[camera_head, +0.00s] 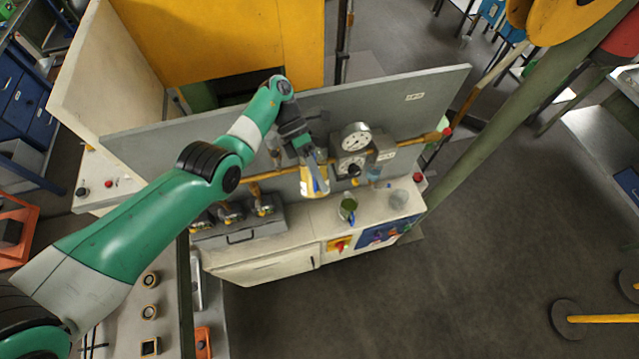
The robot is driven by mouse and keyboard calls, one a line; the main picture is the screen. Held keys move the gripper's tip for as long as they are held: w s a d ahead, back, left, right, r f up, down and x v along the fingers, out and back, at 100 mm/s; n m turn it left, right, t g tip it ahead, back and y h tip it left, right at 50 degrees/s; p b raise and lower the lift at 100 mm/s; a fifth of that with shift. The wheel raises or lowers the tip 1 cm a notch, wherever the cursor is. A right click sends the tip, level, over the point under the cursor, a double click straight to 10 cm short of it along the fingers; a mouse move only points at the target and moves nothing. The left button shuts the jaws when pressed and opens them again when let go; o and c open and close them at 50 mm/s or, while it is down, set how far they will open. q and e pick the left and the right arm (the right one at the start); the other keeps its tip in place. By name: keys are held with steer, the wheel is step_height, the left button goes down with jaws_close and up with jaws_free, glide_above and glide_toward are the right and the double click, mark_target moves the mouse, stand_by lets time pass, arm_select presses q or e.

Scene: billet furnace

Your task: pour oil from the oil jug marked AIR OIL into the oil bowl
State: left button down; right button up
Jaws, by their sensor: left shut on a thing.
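My left gripper (312,163) reaches over the cabinet top from the left, jaws down. It is shut on a small yellow-and-white jug (314,188), held in front of the grey back panel. Any marking on this jug is too small to read. A green jug-like vessel (348,208) stands on the cabinet top to the right of and below the held jug. My right gripper is not in view.
A grey back panel (430,100) with a brass pipe, dial gauge (355,137) and box stands behind the cabinet top (310,222). A clear bluish container (374,173) is at the back right. A grey box with brass fittings (240,232) is at the left.

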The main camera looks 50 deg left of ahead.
arm_select(q)
steer(key=shift+w+a+r+b, duration=0.1)
steer(key=shift+r+b, duration=0.15)
steer(key=shift+b, duration=0.35)
steer(key=shift+r+h, duration=0.15)
steer(key=shift+h, duration=0.15)
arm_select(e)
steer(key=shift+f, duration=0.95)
arm_select(q)
steer(key=shift+r, duration=0.1)
stand_by(1.3)
